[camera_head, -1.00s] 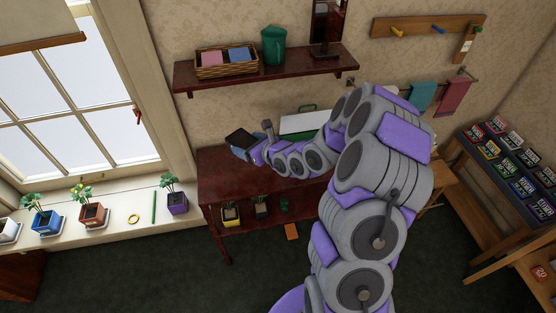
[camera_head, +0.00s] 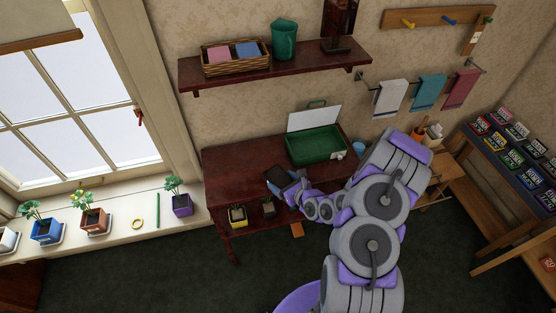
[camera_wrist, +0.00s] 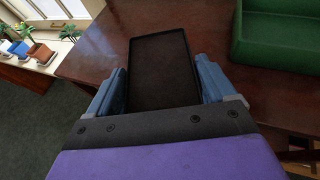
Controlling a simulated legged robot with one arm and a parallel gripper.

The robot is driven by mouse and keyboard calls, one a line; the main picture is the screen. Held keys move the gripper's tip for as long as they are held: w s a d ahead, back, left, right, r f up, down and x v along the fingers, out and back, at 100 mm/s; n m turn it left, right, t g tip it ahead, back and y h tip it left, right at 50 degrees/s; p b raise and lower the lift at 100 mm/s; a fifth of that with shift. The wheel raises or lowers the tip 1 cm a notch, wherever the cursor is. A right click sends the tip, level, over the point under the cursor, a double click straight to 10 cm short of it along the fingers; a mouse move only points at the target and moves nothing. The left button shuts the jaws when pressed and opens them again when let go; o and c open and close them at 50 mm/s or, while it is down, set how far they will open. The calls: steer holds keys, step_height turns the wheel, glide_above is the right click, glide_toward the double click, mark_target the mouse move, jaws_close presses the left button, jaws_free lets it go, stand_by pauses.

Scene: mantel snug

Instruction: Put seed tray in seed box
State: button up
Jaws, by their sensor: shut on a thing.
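The seed tray (camera_wrist: 160,70) is a shallow black rectangular tray. In the wrist view it lies between the two blue fingers of my gripper (camera_wrist: 163,88), which is shut on it. In the head view the tray (camera_head: 278,177) is held near the front edge of the dark red table. The seed box (camera_head: 316,146) is a green open box with its white-lined lid raised, standing at the back right of the table. In the wrist view the box (camera_wrist: 275,50) is at the upper right, apart from the tray. I cannot tell the tray's exact height above the table.
The table (camera_head: 240,165) has free room left of the box. A blue cup (camera_head: 358,146) stands right of the box. Above is a shelf (camera_head: 270,66) with a basket and a green jug. Potted plants line the windowsill (camera_head: 120,226) at left.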

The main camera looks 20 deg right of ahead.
steer(key=b, duration=0.3)
glide_above(269, 165)
steer(key=s, duration=0.1)
steer(key=shift+s+f, duration=0.2)
steer(key=shift+f, duration=0.4)
steer(key=shift+w+d+f, duration=0.1)
steer(key=shift+w, duration=0.6)
steer(key=shift+w+f, duration=0.1)
steer(key=shift+f, duration=0.2)
step_height(269, 165, down, 3)
steer(key=shift+r+b, duration=0.1)
steer(key=shift+b, duration=0.6)
steer(key=o, duration=1)
